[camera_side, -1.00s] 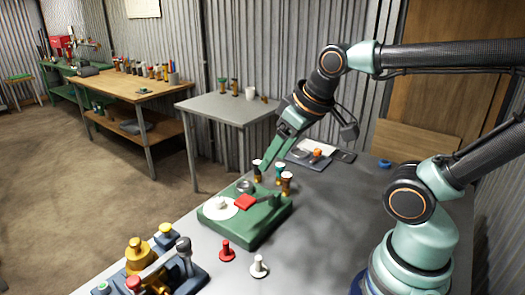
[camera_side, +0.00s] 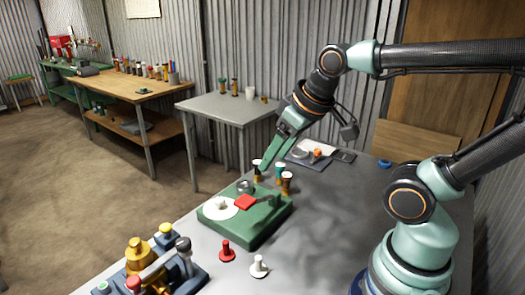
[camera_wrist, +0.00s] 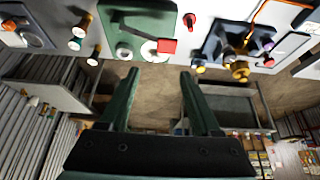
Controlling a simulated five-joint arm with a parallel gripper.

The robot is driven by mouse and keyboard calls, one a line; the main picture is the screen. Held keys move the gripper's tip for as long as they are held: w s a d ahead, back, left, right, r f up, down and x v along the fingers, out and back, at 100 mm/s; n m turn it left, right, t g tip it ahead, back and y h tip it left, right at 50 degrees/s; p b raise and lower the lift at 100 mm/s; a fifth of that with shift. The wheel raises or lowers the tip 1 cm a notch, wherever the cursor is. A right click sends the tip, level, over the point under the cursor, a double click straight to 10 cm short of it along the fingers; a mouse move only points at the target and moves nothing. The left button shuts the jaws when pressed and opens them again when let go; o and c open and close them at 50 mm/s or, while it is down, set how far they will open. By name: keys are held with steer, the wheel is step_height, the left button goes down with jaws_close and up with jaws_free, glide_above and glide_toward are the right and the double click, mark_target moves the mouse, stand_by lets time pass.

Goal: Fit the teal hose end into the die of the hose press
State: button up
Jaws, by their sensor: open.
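A teal-topped hose end (camera_side: 280,169) stands upright on the grey bench behind the green machine, between a black-topped piece (camera_side: 257,171) and a brown-topped one (camera_side: 287,181). The green machine (camera_side: 245,231) carries a white disc, a metal ring (camera_side: 245,186) and a red block (camera_side: 245,202). A blue-based fixture (camera_side: 194,277) with a gold cylinder stands at front left. I cannot tell for certain which is the hose press. My gripper (camera_side: 265,164) is open and empty above the back of the green machine; its fingers (camera_wrist: 160,74) are apart.
A red peg (camera_side: 227,250) and a white peg (camera_side: 259,266) stand on the bench before the green machine. A tray with small parts (camera_side: 309,156) lies at the back. The bench's right side is mostly clear. A small grey table (camera_side: 226,108) stands beyond.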

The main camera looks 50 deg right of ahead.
steer(key=shift+o, duration=1.1)
steer(key=m+g, duration=0.6)
steer(key=m, duration=1.1)
glide_above(280, 165)
step_height(280, 165, down, 10)
step_height(280, 165, down, 11)
steer(key=shift+d, duration=0.1)
jaws_close()
